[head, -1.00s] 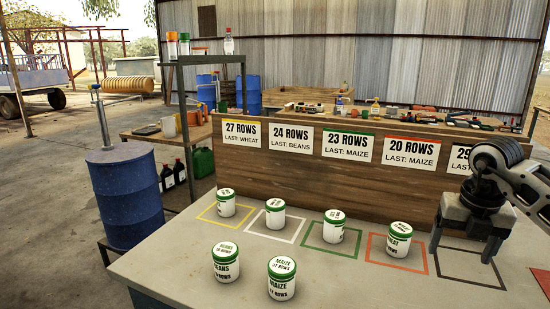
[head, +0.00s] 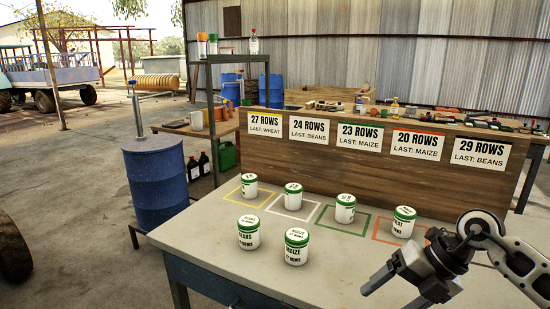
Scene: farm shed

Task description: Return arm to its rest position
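My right gripper (head: 396,290) is at the lower right, tilted toward the left and down, over the table's front right part. Its two fingers are apart with nothing between them. Several white jars with green lids stand upright on the table (head: 190,240). One jar (head: 249,186) is on the yellow outline, one (head: 293,197) on the white, one (head: 345,209) on the green and one (head: 403,222) on the red. Two more jars, one on the left (head: 248,233) and one on the right (head: 296,247), stand in front of the outlines. My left gripper is not in view.
A wooden board (head: 390,172) with row-count cards stands behind the jars. A blue drum (head: 157,185) with a pump stands left of the table. A shelf rack (head: 215,110) is behind it. My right arm hides the table's right end.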

